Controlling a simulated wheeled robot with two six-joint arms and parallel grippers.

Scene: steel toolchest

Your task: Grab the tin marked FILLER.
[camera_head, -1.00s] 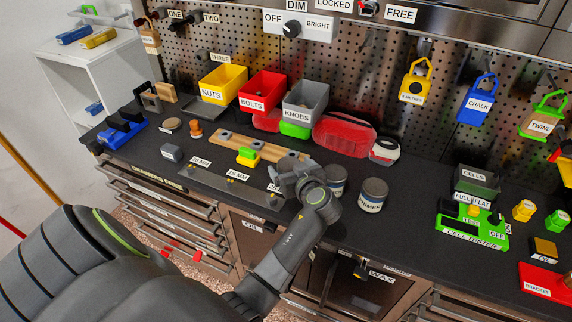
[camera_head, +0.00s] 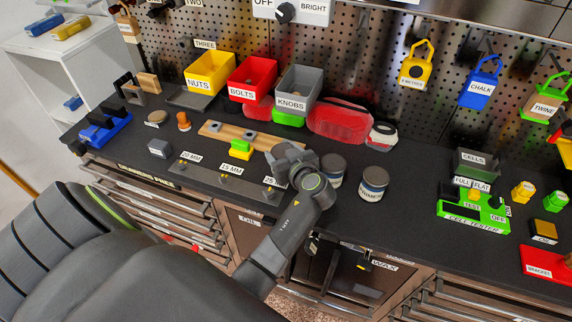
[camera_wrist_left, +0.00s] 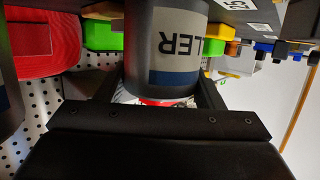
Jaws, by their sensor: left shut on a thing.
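The tin marked FILLER shows close up in the left wrist view (camera_wrist_left: 170,45), dark grey with a dark blue and pale label; only the last letters "LLER" are readable. My left gripper (camera_head: 288,160) is shut on it, with the fingers either side of the tin in the left wrist view. In the head view the gripper and wrist hide the tin. I cannot tell whether it touches the bench. My right gripper is not in view.
Two similar tins stand just right of the gripper: a nearer one (camera_head: 333,168) and a PRIMER-like one (camera_head: 375,184). A red case (camera_head: 340,121) lies behind. A wooden rail (camera_head: 235,136) is to the left.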

